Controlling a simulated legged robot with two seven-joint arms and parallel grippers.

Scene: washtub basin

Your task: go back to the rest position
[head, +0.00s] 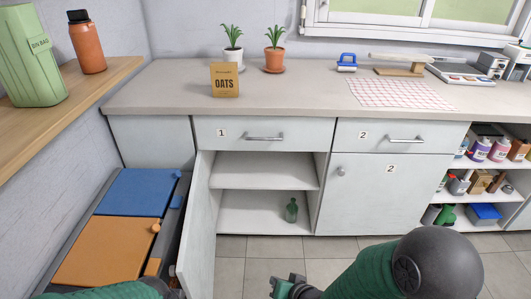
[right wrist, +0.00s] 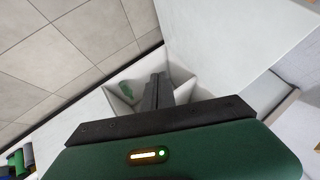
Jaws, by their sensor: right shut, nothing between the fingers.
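My right gripper (head: 283,286) is at the bottom centre of the head view, in front of the open lower cabinet and well below the counter. In the right wrist view its dark fingers (right wrist: 157,90) are together, with nothing between them. My right arm comes in from the lower right. Only a green piece of my left arm shows at the bottom left of the head view; my left gripper is out of the picture.
The door (head: 200,225) of cabinet 1 stands open beside my right gripper. A green bottle (head: 292,211) stands on the cabinet's bottom shelf (head: 245,210). Blue (head: 137,190) and orange (head: 108,250) bin lids are at left. Counter (head: 170,92) holds oats (head: 225,82). Floor (head: 270,245) looks clear.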

